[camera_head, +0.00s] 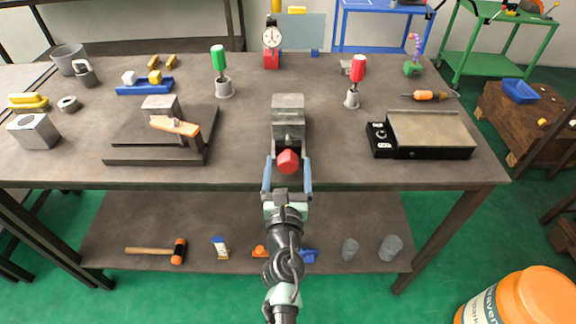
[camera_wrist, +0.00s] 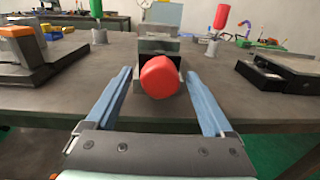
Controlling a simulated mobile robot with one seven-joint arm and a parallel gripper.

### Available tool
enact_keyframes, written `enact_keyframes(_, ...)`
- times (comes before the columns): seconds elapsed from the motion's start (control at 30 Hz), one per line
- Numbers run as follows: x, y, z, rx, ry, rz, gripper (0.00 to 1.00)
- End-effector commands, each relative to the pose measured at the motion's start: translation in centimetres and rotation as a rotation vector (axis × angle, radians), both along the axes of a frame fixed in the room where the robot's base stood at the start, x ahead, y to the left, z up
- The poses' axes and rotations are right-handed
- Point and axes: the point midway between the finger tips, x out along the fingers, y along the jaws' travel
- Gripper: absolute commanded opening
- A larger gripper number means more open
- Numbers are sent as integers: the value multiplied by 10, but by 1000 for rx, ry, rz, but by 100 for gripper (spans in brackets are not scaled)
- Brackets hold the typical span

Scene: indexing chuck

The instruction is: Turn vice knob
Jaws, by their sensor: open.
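The vice (camera_head: 288,115) is a grey metal block standing near the table's front edge, at the middle of the head view. Its red knob (camera_head: 288,161) faces me at the front. In the wrist view the knob (camera_wrist: 159,78) is large and central, with the vice body (camera_wrist: 157,45) behind it. My gripper (camera_head: 288,181) is open, with one blue finger to the left of the knob and one to the right. In the wrist view both fingers of my gripper (camera_wrist: 163,95) stand apart from the knob, with gaps on each side.
A dark fixture with an orange handle (camera_head: 175,126) stands to the left. A black flat box with a control panel (camera_head: 430,138) stands to the right. Green (camera_head: 219,58) and red (camera_head: 358,70) handled tools stand behind. The table's front edge (camera_head: 230,186) lies under my gripper.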

Motion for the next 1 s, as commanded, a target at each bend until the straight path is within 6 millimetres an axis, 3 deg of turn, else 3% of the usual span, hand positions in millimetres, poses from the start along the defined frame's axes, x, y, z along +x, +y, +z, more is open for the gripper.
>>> enact_keyframes(0.4, 7, 0, 0, 1, 0, 0, 86)
enact_keyframes(0.87, 7, 0, 0, 1, 0, 0, 4)
enact_keyframes(1.0, 7, 0, 0, 4, 1, 0, 1)
